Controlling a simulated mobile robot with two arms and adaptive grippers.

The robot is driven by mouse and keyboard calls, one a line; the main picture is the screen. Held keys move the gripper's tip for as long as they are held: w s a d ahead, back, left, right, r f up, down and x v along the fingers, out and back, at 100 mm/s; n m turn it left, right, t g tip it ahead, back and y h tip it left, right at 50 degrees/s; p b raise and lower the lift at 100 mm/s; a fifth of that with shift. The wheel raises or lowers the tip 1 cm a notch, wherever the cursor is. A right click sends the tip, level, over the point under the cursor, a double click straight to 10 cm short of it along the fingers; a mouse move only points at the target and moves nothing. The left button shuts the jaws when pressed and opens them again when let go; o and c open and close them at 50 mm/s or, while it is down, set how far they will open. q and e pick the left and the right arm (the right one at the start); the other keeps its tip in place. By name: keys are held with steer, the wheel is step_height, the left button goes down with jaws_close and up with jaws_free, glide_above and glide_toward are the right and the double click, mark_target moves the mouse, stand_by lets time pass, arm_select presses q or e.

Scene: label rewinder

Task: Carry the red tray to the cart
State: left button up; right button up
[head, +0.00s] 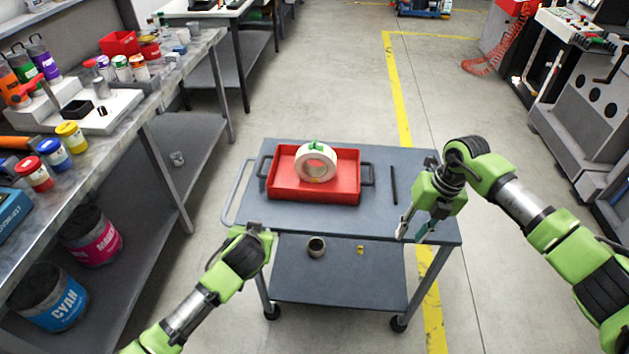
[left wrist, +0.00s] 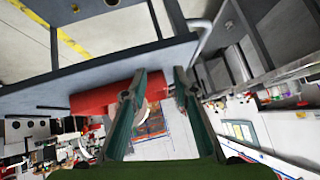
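The red tray (head: 338,187) rests on the top of the grey cart (head: 300,222), with a black handle at its left end (head: 263,166) and one at its right end (head: 368,174). A white label roll (head: 316,163) with a green piece on top is inside it. My left gripper (head: 254,229) is at the cart's front left edge, apart from the tray; its fingers are hard to see there. In the left wrist view its fingers (left wrist: 160,75) are spread with nothing between them, and the red tray (left wrist: 92,102) shows beyond. My right gripper (head: 413,234) is open and empty over the cart's right side.
A black rod (head: 394,185) lies on the cart top right of the tray. The lower shelf (head: 335,283) holds a dark cup (head: 316,247) and a small yellow piece (head: 361,249). A cluttered workbench (head: 130,120) runs along the left; a machine (head: 590,100) stands at right.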

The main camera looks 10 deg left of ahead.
steer(key=r, duration=0.2)
steer(key=d+r, duration=0.1)
steer(key=r, duration=0.2)
steer(key=shift+r, duration=0.1)
